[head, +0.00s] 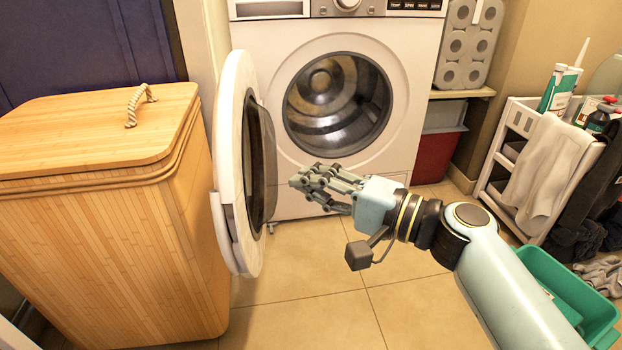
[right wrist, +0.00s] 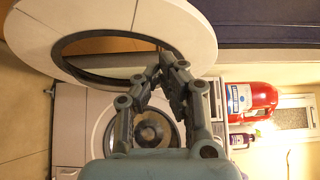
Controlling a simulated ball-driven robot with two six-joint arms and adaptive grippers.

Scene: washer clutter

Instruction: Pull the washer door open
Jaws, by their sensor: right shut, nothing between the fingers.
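The washer (head: 400,60) stands at the back with its round drum opening uncovered. Its door (head: 232,150), a white ring with dark glass, is swung wide open to the left. My right gripper (head: 303,183) is shut and empty, a little right of the open door and in front of the washer. In the right wrist view the door (right wrist: 185,25) fills the top, beyond the fingers (right wrist: 163,68), and the washer (right wrist: 70,130) is behind them. I cannot tell whether the fingers touch the door. My left gripper is out of view.
A wooden hamper (head: 110,240) stands just left of the door. A white cart (head: 505,150) with a towel and bottles stands at right, with a green bin (head: 560,290) in front of it. The tiled floor (head: 310,290) below the gripper is clear.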

